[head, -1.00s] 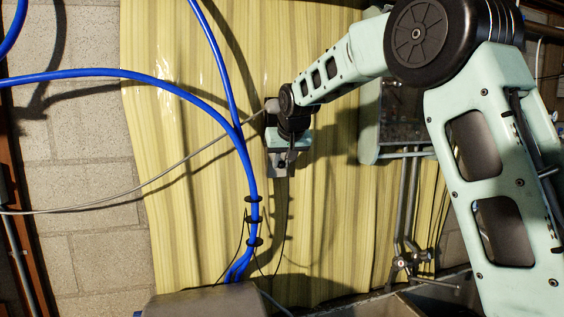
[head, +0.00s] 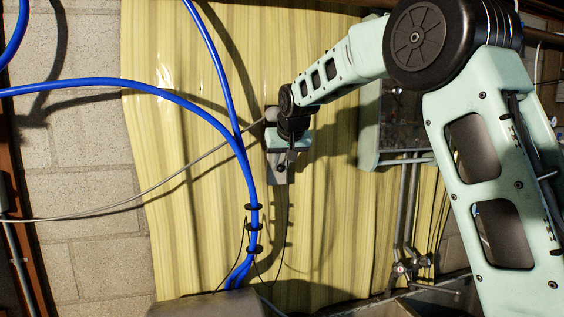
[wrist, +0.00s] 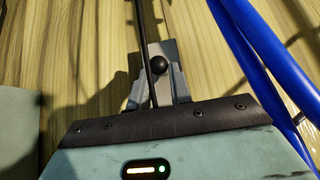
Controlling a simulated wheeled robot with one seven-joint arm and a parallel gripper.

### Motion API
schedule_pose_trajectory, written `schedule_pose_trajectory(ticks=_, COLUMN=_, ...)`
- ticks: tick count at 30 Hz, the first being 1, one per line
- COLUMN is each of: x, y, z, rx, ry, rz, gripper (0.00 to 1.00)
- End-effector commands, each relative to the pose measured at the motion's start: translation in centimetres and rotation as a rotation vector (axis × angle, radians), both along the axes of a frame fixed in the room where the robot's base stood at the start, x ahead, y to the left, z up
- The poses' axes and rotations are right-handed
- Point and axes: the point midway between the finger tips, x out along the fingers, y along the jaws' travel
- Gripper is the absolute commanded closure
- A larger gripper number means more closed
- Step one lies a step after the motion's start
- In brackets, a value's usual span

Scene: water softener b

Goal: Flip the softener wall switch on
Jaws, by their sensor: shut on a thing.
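The softener wall switch is a grey plate (head: 276,173) on the wooden wall panel, partly covered by my gripper in the head view. In the wrist view its grey body (wrist: 168,50) shows, with a round black knob (wrist: 159,67) standing out from it. My gripper (head: 291,156) is at the switch. In the wrist view my gripper's fingers (wrist: 157,92) sit either side of the area just below the knob and are shut on the switch. The contact itself and the lever's exact tilt are hidden.
Thick blue hoses (head: 246,170) hang just left of the switch, and also show at right in the wrist view. A thin black cable (wrist: 148,50) runs past the switch. A pale green box (head: 385,125) with pipes is to the right.

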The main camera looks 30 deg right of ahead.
Motion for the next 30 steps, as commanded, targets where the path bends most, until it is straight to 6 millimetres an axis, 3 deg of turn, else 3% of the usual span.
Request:
schedule_pose_trajectory(ticks=19, x=0.24, y=-0.06, z=0.86, rx=-0.001, ry=-0.007, rz=0.001, gripper=0.93)
schedule_pose_trajectory(ticks=20, x=0.23, y=-0.06, z=0.86, rx=-0.001, ry=-0.007, rz=0.001, gripper=0.71)
schedule_pose_trajectory(ticks=22, x=0.23, y=-0.06, z=0.82, rx=0.000, ry=-0.006, rz=0.001, gripper=0.54)
schedule_pose_trajectory(ticks=30, x=0.17, y=-0.04, z=0.69, rx=-0.001, ry=-0.003, rz=0.000, gripper=0.54)
